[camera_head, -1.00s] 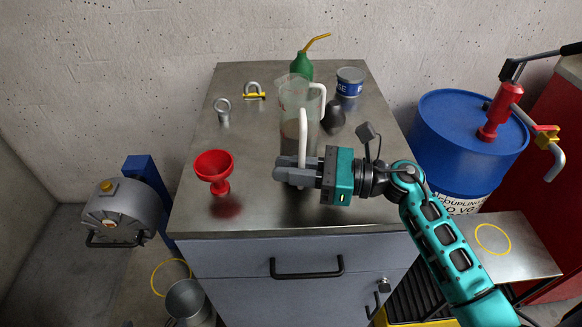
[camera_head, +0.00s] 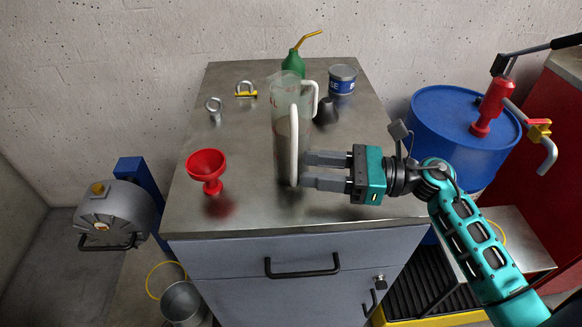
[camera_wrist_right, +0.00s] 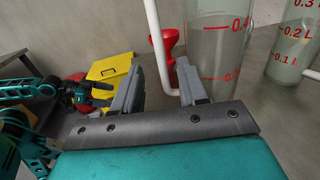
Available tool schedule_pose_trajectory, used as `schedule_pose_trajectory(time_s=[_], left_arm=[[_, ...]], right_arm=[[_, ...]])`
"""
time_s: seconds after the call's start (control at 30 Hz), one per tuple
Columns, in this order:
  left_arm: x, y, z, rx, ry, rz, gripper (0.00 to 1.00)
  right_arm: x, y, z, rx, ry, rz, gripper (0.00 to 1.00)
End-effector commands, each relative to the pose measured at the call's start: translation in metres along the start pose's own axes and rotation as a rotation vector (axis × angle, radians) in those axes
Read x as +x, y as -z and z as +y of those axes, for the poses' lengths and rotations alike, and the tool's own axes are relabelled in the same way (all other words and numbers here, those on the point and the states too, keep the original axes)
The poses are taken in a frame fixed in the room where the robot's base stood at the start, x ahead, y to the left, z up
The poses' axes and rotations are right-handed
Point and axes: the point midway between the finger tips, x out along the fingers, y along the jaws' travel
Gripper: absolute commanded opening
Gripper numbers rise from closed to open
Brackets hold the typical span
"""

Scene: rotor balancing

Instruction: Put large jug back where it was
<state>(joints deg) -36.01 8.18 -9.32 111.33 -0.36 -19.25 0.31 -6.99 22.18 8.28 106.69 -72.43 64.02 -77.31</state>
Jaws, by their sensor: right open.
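The large jug (camera_head: 281,150) is clear with a white handle (camera_head: 294,145) and stands on the metal cabinet top. It also shows in the right wrist view (camera_wrist_right: 215,55), with red 0.4 and 0.3 marks. My right gripper (camera_head: 303,170) is open and empty, its fingertips just right of the lower handle. In the wrist view the handle appears in the gap between the fingers. A second clear jug (camera_head: 289,88) with a white handle stands behind and shows in the wrist view (camera_wrist_right: 298,40). My left gripper (camera_wrist_right: 85,95) shows small at left in the wrist view; its jaws are unclear.
A red funnel (camera_head: 207,165) stands left of the jug. A green oil can (camera_head: 294,64), a blue-labelled tin (camera_head: 342,80), a dark flask-like object (camera_head: 326,112) and metal shackles (camera_head: 214,108) are further back. A blue drum (camera_head: 450,125) stands right of the cabinet.

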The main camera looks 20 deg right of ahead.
Motion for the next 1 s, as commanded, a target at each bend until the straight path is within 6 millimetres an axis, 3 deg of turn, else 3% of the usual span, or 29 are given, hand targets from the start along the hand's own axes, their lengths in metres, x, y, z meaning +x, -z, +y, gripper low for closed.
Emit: schedule_pose_trajectory(time_s=[0.1,0.33,1.0], left_arm=[[0.004,-0.006,0.0,0.0,0.0,-0.002,1.0],[0.007,-0.009,0.0,0.0,0.0,-0.002,1.0],[0.008,-0.006,0.0,0.001,0.0,0.004,1.0]], right_arm=[[-0.026,0.003,0.0,-0.001,0.0,0.003,0.42],[-0.056,0.001,0.0,-0.001,0.0,0.001,0.42],[-0.061,-0.001,0.0,-0.002,-0.001,-0.001,0.42]])
